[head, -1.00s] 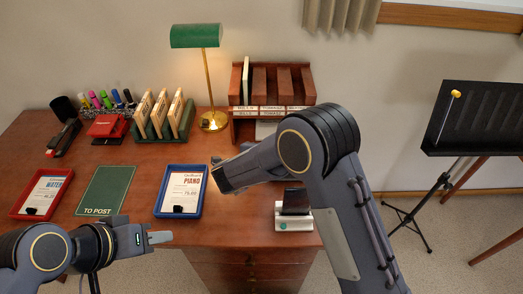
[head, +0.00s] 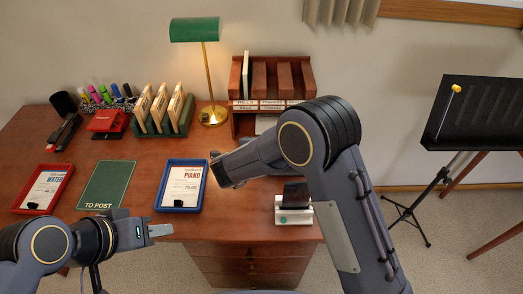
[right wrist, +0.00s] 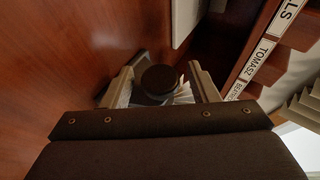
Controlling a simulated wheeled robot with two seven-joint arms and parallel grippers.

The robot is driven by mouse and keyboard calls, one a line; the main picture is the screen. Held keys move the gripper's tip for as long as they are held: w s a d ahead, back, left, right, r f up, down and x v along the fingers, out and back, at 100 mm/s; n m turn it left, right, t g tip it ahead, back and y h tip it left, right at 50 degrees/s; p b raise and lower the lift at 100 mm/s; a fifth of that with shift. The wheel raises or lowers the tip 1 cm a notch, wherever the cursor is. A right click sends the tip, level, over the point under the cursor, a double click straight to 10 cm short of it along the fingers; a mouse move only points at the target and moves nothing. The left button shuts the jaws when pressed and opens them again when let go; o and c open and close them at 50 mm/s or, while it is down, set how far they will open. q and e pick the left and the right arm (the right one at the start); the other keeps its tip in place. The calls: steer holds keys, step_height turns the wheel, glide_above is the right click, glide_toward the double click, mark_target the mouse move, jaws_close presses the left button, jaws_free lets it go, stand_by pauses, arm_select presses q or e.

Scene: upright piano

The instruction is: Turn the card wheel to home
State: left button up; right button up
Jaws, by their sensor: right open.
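In the right wrist view a dark round knob (right wrist: 158,82) with white cards (right wrist: 184,94) beside it looks to be the card wheel. My right gripper (right wrist: 163,86) is open, with one finger on each side of the knob; whether either finger touches it I cannot tell. In the head view the wheel is not visible, and my right forearm reaches left over the desk in front of the letter rack. My left gripper (head: 160,230) is at the desk's front edge, away from the wheel; its jaw opening is unclear.
A wooden letter rack (head: 273,103) and a lit green lamp (head: 196,30) stand at the desk's back. A blue tray (head: 180,209), green mat (head: 106,185) and red tray (head: 25,206) lie to the left. A small device (head: 294,215) stands near the front right edge.

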steer(key=v, duration=0.7)
steer(key=shift+s+r, duration=0.1)
steer(key=shift+s, duration=0.05)
